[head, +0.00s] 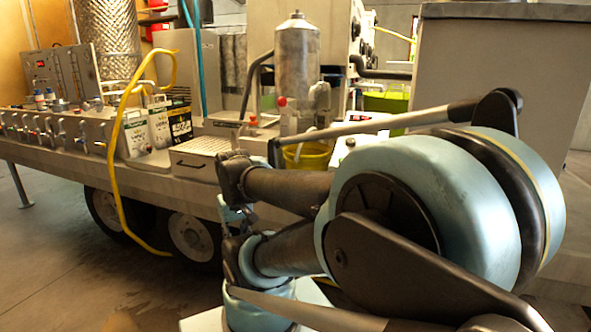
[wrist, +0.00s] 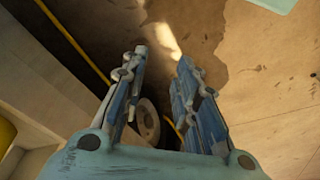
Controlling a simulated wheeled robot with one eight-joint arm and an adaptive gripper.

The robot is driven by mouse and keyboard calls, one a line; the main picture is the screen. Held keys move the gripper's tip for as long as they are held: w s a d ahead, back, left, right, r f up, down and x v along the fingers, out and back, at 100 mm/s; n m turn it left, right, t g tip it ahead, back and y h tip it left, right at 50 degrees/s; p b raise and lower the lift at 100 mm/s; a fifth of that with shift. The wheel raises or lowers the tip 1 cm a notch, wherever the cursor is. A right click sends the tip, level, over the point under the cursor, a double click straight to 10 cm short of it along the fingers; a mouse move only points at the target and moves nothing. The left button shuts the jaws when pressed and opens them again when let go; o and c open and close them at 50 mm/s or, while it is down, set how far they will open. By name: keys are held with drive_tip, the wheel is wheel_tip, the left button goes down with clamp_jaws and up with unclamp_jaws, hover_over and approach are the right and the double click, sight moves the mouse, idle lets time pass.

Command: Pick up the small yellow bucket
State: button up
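The small yellow bucket (head: 312,157) stands on the trailer deck in the head view, partly hidden behind my arm. A yellow curved surface at the left edge of the wrist view (wrist: 5,133) may be the same bucket; too little shows to be sure. My gripper (wrist: 160,65) is open, with its two fingers apart and nothing between them. It points down past the trailer's side toward the floor. In the head view my gripper (head: 236,215) hangs beside the trailer edge, left of and lower than the bucket, and is partly hidden by my arm.
A larger yellow-green container (head: 386,101) stands further back. A metal cylinder (head: 297,60) rises behind the bucket. Labelled boxes (head: 150,130) stand on the deck at left. A yellow hose (head: 114,175) hangs over the trailer edge, above the wheels (head: 190,237).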

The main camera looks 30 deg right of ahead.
drive_tip(key=shift+w+a, duration=0.15)
drive_tip(key=shift+w, duration=0.15)
